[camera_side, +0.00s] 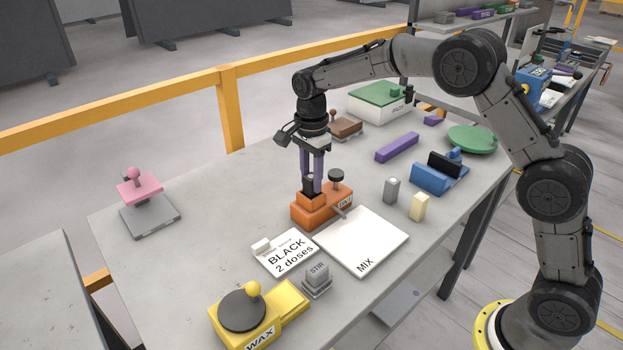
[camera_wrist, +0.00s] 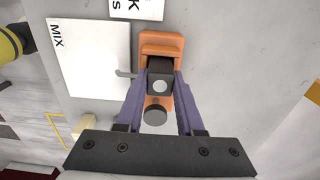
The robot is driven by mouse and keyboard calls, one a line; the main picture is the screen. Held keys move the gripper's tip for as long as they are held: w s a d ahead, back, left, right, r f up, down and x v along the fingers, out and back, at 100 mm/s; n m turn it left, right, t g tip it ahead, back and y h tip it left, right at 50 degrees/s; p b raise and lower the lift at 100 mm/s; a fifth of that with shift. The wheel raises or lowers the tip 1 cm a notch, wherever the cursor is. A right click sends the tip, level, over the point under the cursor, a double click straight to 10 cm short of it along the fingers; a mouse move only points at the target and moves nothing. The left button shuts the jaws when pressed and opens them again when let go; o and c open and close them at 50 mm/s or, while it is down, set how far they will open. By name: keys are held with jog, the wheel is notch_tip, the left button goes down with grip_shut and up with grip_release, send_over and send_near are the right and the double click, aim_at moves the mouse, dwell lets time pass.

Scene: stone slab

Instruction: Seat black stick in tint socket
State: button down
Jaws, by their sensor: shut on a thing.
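The black stick (camera_side: 308,184) is upright between the purple fingers of my gripper (camera_side: 312,186). The gripper is shut on it, and the stick also shows in the wrist view (camera_wrist: 160,76) with a pale round spot on its top. The orange tint block (camera_side: 303,214), seen in the wrist view (camera_wrist: 162,42) too, is directly below. The stick's lower end meets the raised orange part at the block's left; the socket opening is hidden, so I cannot tell how deep it sits. A black round knob (camera_side: 336,176) stands on the block beside the fingers.
A white MIX board (camera_side: 365,240) and a BLACK 2 doses card (camera_side: 287,253) lie in front. A grey stick (camera_side: 392,190), a cream stick (camera_side: 418,207) and a blue holder (camera_side: 432,180) stand right. The yellow WAX unit (camera_side: 290,302) is near; the slab's left is mostly clear.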

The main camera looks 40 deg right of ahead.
aim_at(311, 176)
jog(key=shift+f, duration=0.25)
jog(key=shift+f, duration=0.15)
jog(key=c, duration=0.5)
grip_release()
jog(key=shift+c, duration=0.2)
notch_tip(311, 176, up, 12)
jog(key=shift+r, duration=0.2)
